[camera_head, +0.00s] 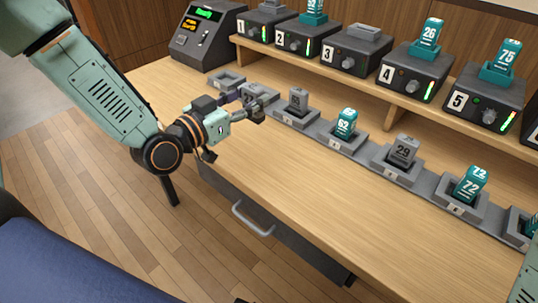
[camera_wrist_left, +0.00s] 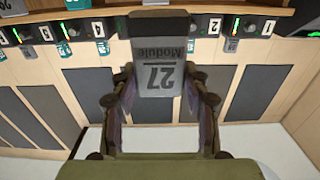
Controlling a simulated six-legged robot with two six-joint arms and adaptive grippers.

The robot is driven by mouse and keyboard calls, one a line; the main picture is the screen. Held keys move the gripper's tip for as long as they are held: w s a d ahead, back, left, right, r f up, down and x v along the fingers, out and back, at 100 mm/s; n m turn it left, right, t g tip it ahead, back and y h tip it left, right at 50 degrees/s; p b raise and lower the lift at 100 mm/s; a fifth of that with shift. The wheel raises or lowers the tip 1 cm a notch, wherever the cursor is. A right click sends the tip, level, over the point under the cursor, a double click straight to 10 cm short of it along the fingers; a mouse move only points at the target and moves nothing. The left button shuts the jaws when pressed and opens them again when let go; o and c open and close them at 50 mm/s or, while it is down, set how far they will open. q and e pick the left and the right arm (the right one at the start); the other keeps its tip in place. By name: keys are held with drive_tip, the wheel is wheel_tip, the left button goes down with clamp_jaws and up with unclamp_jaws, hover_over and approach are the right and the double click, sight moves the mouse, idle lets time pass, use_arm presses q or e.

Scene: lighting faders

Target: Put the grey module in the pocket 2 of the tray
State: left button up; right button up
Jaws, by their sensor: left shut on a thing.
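My left gripper (camera_head: 246,106) is shut on the grey module (camera_wrist_left: 158,72), marked "27 Module" and upside down in the left wrist view. In the head view the gripper is over the left part of the long grey tray (camera_head: 318,134), by its second pocket from the left. The fingers hide much of the held module there, and I cannot tell whether its lower end is in the pocket or above it. The tray's leftmost pocket (camera_head: 226,79) looks empty. My right gripper is not in view.
Further pockets hold a grey module (camera_head: 298,98), teal module 62 (camera_head: 346,122), grey module 29 (camera_head: 404,150) and teal module 72 (camera_head: 470,184). Numbered fader consoles (camera_head: 357,52) stand on the shelf behind. A screen terminal (camera_head: 204,32) is at back left. The front tabletop (camera_head: 290,170) is clear.

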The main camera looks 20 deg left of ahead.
sight(251, 119)
use_arm(q)
wheel_tip(251, 119, down, 5)
drive_tip(key=shift+d+f+b, duration=0.1)
drive_tip(key=shift+f+b, duration=0.1)
drive_tip(key=shift+b, duration=0.8)
wheel_tip(251, 119, down, 2)
drive_tip(key=shift+s+f+b, duration=0.15)
drive_tip(key=shift+f+b, duration=0.05)
drive_tip(key=shift+b, duration=0.4)
drive_tip(key=shift+f, duration=0.35)
drive_tip(key=o, duration=0.7)
drive_tip(key=shift+f, duration=0.1)
drive_tip(key=o, duration=0.5)
drive_tip(key=shift+c, duration=0.2)
